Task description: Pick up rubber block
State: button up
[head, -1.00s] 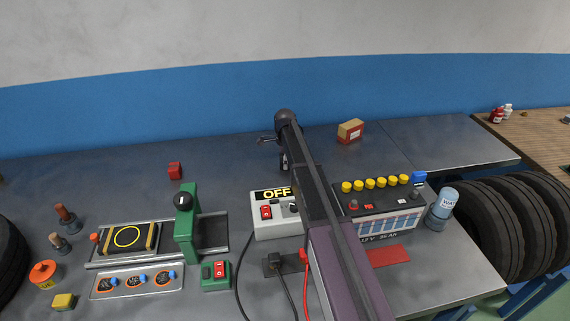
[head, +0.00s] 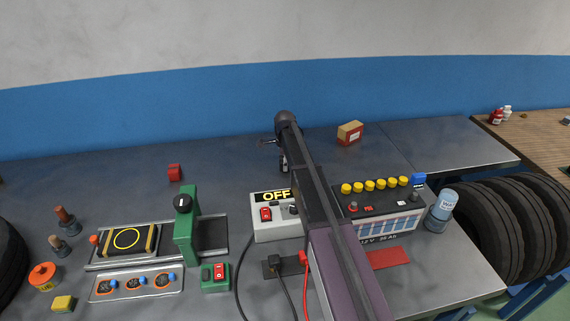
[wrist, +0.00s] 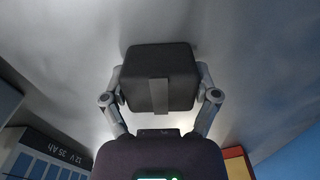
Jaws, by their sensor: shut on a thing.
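In the wrist view, the rubber block (wrist: 158,62) is a dark grey, nearly black block with rounded edges and a lighter strip down its near face. My gripper (wrist: 160,88) is shut on it, with one finger against each side. The grey tabletop shows behind the block, and I cannot tell whether the block touches it. In the head view, my gripper (head: 281,157) is at the far end of my arm, over the back part of the table, mostly covered by the arm. I cannot make out the block there.
The battery (head: 388,218) with yellow caps stands right of my arm, with a cardboard box (head: 350,132) behind it. A grey OFF switch box (head: 272,224) stands to the left. A small red cube (head: 174,172) and a green stand (head: 186,230) are farther left. The back left tabletop is mostly clear.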

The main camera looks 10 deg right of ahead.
jog(key=shift+r, duration=0.15)
notch_tip(320, 180, up, 3)
jog(key=p, duration=0.3)
jog(key=s+d, duration=0.3)
jog(key=s+d+r+p, duration=0.1)
jog(key=s+d, duration=0.3)
jog(key=s+d+p, duration=0.1)
jog(key=s+d, duration=0.3)
jog(key=shift+s+d+r, duration=0.15)
jog(key=shift+r, duration=0.15)
jog(key=shift+r, duration=0.1)
